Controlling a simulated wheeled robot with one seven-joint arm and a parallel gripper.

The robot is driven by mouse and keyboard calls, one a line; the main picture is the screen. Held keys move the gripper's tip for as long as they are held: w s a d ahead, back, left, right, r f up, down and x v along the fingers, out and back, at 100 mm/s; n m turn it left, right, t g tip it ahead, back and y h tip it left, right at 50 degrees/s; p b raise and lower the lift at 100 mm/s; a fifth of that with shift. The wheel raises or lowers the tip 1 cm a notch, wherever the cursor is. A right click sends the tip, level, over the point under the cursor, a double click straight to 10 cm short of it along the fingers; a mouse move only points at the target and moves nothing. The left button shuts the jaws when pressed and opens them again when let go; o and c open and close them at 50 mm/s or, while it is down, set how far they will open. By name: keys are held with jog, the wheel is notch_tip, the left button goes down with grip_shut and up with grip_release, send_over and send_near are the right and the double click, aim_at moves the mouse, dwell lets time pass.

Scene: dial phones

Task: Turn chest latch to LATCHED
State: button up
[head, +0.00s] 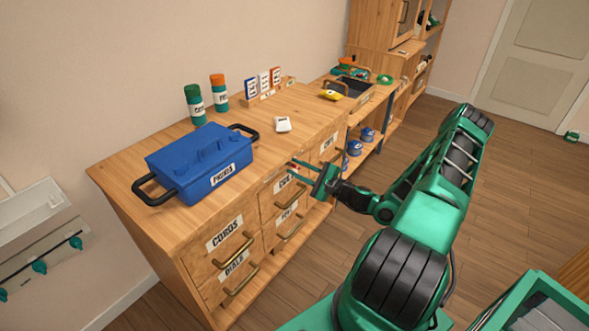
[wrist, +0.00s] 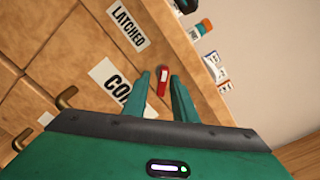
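The wooden chest (head: 160,230) has labelled drawers and stands along the wall. A small red latch with a pale end (wrist: 163,82) is on its front, near the top edge. A white LATCHED label (wrist: 128,26) is above and left of the latch in the wrist view. My gripper (head: 297,169) is open at the chest's front; in the wrist view its two green fingers (wrist: 160,78) lie to either side of the latch, with gaps visible. I cannot tell whether the fingertips reach past it.
A blue toolbox (head: 195,165) with black handles sits on the chest top. Brass drawer handles (head: 240,278) stick out from the front. The floor (head: 460,215) at right is open.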

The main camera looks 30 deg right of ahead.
jog(key=shift+a+r, duration=0.1)
jog(key=shift+r, duration=0.05)
jog(key=v, duration=1)
jog(key=shift+s, duration=0.3)
dwell(0.3)
